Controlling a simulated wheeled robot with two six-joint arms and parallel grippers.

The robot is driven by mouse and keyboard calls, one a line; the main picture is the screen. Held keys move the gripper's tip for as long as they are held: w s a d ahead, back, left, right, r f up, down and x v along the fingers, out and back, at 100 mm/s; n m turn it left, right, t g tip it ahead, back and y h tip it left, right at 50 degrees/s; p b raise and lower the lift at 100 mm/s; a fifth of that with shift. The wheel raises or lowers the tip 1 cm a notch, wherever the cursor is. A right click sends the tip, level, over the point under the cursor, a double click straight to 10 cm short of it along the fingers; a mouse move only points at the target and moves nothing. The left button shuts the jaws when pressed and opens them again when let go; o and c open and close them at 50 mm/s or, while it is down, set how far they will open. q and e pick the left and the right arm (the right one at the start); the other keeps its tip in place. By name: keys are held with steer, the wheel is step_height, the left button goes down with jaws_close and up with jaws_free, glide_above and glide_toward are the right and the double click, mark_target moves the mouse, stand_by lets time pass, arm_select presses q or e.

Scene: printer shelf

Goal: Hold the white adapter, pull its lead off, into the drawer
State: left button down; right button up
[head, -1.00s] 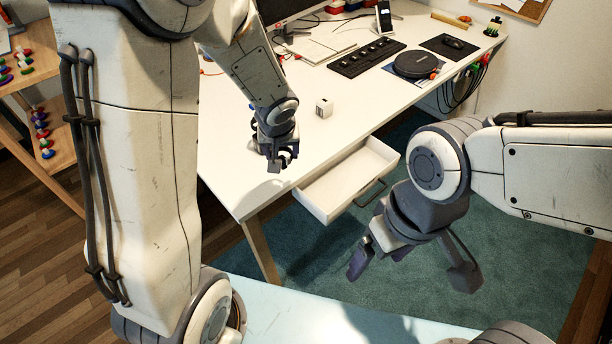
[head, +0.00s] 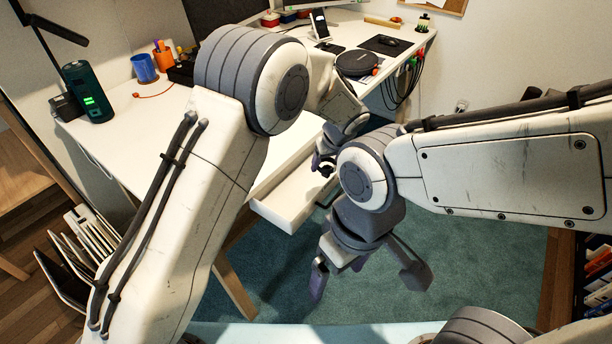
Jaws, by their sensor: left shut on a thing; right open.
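My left gripper (head: 326,166) is above the right part of the open white drawer (head: 284,213). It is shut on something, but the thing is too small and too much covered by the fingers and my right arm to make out. The white adapter cannot be picked out now; a small white cube seen on the desk earlier is hidden behind my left arm. No lead shows at the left gripper. My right gripper (head: 365,283) is open and empty, lower and nearer, in front of the drawer and above the teal carpet.
The white desk (head: 128,130) bears a dark green device (head: 88,92), a blue cup (head: 145,68), a phone on a stand (head: 320,25) and a black disc (head: 357,64). Dark cables (head: 405,85) hang at its right end. Teal carpet (head: 480,270) is clear at right.

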arm_select(q)
steer(key=w+a+f, duration=0.4)
steer(key=w+a, duration=0.1)
steer(key=shift+a+f+p, duration=0.2)
steer(key=shift+p, duration=0.15)
steer(key=shift+f, duration=2.05)
steer(key=shift+f+b, duration=0.2)
steer(key=shift+b, duration=0.1)
steer(key=shift+c, duration=0.4)
jaws_free()
steer(key=shift+r, duration=0.1)
steer(key=shift+r+p, duration=0.3)
steer(key=shift+r, duration=0.15)
steer(key=v, duration=1.1)
steer(key=shift+s+r, duration=0.15)
steer(key=shift+s, duration=0.05)
